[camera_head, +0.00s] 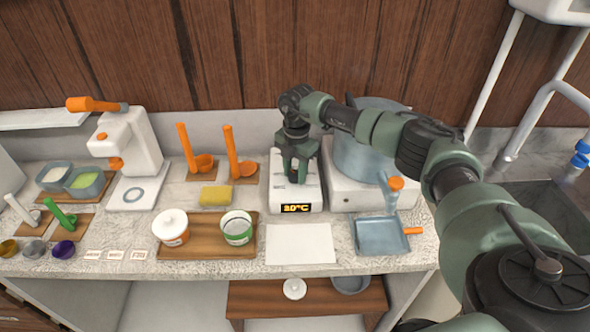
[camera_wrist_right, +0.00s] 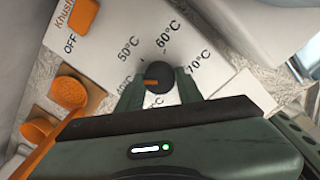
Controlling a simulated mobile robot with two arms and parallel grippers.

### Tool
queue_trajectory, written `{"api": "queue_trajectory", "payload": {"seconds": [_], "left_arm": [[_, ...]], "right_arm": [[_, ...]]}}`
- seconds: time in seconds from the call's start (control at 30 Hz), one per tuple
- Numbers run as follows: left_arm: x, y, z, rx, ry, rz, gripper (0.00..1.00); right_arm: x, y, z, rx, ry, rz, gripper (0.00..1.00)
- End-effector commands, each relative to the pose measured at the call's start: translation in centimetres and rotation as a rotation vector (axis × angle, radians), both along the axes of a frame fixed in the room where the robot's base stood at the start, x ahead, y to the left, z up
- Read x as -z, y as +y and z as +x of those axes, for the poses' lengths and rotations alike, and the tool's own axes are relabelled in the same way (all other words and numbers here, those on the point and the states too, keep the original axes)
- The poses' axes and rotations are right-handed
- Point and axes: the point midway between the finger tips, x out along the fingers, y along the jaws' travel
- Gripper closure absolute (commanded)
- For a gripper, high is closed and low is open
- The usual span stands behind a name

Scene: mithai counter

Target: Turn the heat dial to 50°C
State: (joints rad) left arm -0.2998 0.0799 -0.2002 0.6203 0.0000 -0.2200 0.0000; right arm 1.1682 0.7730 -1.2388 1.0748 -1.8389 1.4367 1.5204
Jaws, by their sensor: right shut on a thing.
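The heat dial (camera_wrist_right: 159,72) is a dark round knob with an orange mark, on the white face of the heater unit (camera_head: 281,199). Labels OFF, 50°C, 60°C and 70°C show around it in the right wrist view; another label at its left is faint and partly hidden by a finger. The orange mark points left, below the 50°C label. My right gripper (camera_head: 294,174) reaches down onto the unit, and its fingers (camera_wrist_right: 158,92) are shut on the dial from both sides. The unit's orange display (camera_head: 297,208) is small and seems to read 20°C or 30°C. My left gripper is out of view.
A blue-grey pot (camera_head: 360,158) stands right of the unit. A blue tray (camera_head: 381,236) and white sheet (camera_head: 300,244) lie in front. A wooden board (camera_head: 205,247) with two tubs and a yellow sponge (camera_head: 215,195) are at the left. Orange scoops stand behind.

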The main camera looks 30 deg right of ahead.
Motion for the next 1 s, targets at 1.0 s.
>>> {"api": "queue_trajectory", "payload": {"seconds": [1.0], "left_arm": [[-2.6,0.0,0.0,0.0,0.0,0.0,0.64]], "right_arm": [[-0.4,-0.1,0.3,0.695,-0.008,0.0,1.0]]}}
